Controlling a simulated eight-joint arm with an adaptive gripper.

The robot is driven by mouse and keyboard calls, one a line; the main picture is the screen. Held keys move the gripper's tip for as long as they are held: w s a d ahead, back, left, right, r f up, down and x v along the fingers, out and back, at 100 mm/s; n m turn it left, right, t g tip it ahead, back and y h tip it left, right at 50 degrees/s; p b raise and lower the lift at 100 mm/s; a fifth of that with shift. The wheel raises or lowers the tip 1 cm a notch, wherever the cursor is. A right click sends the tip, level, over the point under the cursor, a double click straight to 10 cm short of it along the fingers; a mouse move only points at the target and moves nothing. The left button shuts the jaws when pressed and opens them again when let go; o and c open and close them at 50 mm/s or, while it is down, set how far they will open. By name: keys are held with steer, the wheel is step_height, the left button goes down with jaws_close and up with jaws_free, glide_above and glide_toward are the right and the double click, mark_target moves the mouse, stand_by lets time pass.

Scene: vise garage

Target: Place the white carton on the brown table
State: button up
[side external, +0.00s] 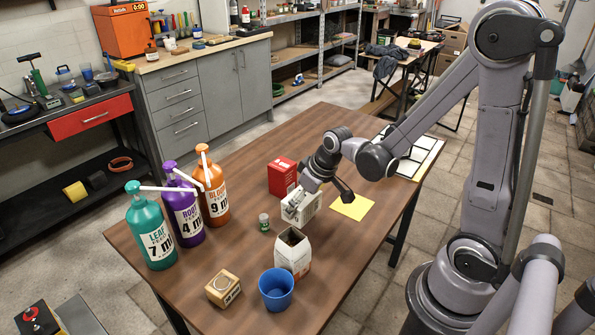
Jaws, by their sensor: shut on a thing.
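A white carton (311,209) is near the middle of the brown table (345,262). My gripper (295,207) reaches down to it from the upper right and is shut on it, with the fingers over its left part. The carton looks upright, at or very close to the table surface; I cannot tell whether its base touches. My gripper hides part of its top and left side.
Around it are a red box (282,177), a yellow sheet (352,207), a small green-lidded jar (264,222) and an open white-and-orange packet (292,254). A blue cup (276,290), wooden block (222,289) and pump bottles (187,215) stand nearer the front and left.

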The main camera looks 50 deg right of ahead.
steer(key=s+d+r+m+h, duration=0.1)
steer(key=s+d+r+m, duration=0.1)
steer(key=d, duration=0.7)
steer(key=s+d+r+m+h, duration=0.1)
steer(key=s+d+m, duration=0.15)
steer(key=d, duration=0.65)
steer(key=s+d+r+m+h, duration=0.1)
steer(key=s+d+r+m, duration=0.2)
steer(key=s+d, duration=0.9)
steer(key=shift+d+r+g, duration=0.4)
steer(key=shift+d+r, duration=0.2)
steer(key=shift+d, duration=0.05)
steer(key=shift+m, duration=0.25)
steer(key=w+a+f, duration=0.1)
steer(key=w+f, duration=0.1)
steer(key=w, duration=0.1)
steer(key=w+f, duration=0.2)
steer(key=w, duration=0.2)
steer(key=w+a+f, duration=0.1)
steer(key=w+f, duration=0.2)
steer(key=w, duration=0.1)
steer(key=shift+w+a, duration=0.2)
steer(key=shift+a, duration=0.15)
steer(key=shift+f, duration=1.85)
steer(key=shift+f, duration=0.15)
steer(key=o, duration=1.4)
